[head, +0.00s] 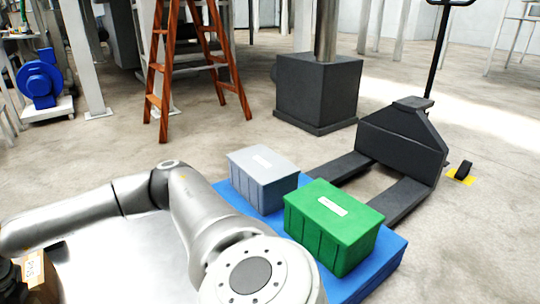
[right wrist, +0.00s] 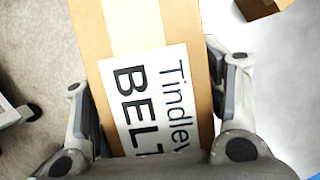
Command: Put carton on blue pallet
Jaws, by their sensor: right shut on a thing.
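The carton (right wrist: 202,100) is a brown box with pale tape and a white label reading "Tindley BELT". In the right wrist view my right gripper (right wrist: 150,78) has its fingers on both sides of it and is shut on it. The blue pallet (head: 392,262) lies at lower centre-right in the head view, partly hidden by my arm. A grey crate (head: 264,180) and a green crate (head: 334,225) stand side by side on it. My left gripper is not in view.
A metal surface (head: 110,255) lies left of the pallet, with a labelled brown object (head: 35,270) at lower left. A black pallet jack (head: 402,135) stands behind the pallet. A wooden ladder (head: 163,75) and a dark pedestal (head: 318,92) stand farther back.

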